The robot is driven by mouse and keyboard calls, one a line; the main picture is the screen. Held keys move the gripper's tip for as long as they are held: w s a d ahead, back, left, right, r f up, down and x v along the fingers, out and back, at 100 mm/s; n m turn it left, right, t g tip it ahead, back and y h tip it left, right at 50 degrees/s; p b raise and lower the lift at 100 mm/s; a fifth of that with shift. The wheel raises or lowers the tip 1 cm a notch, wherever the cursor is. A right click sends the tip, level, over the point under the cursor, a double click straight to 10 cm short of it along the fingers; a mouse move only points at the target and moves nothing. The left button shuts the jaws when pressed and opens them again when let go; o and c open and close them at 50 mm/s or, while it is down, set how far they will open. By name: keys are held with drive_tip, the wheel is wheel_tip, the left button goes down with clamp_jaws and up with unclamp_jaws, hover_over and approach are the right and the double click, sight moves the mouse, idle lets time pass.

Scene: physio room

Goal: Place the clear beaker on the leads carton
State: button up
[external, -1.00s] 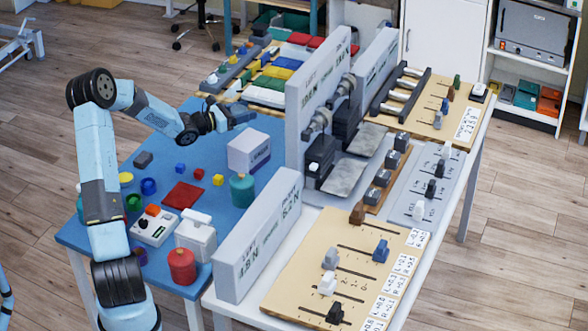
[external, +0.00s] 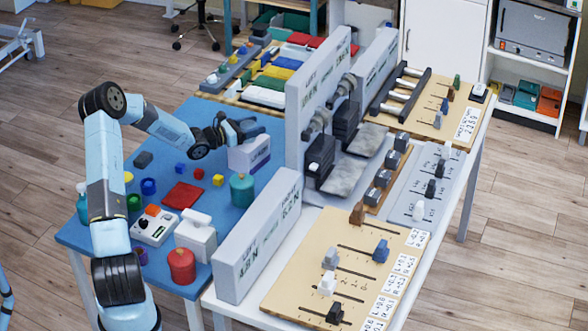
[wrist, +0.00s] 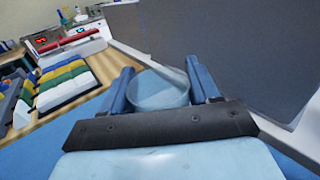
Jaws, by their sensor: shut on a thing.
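The clear beaker (wrist: 158,92) shows between my two blue fingers in the wrist view, and my gripper (wrist: 165,88) is shut on it. In the external view my gripper (external: 252,128) is at the top of the white leads carton (external: 250,156), over its upper edge. The beaker cannot be made out clearly there. The carton stands on the blue table, its top partly hidden by my gripper. I cannot tell whether the beaker touches the carton.
A tall grey panel (external: 312,85) stands just right of the carton. A teal jar (external: 242,190) stands in front of it. A red mat (external: 186,195), small blocks and a red jar (external: 181,266) lie nearer. Coloured strips (external: 272,83) lie behind.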

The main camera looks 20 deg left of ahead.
drive_tip(key=o, duration=1.1)
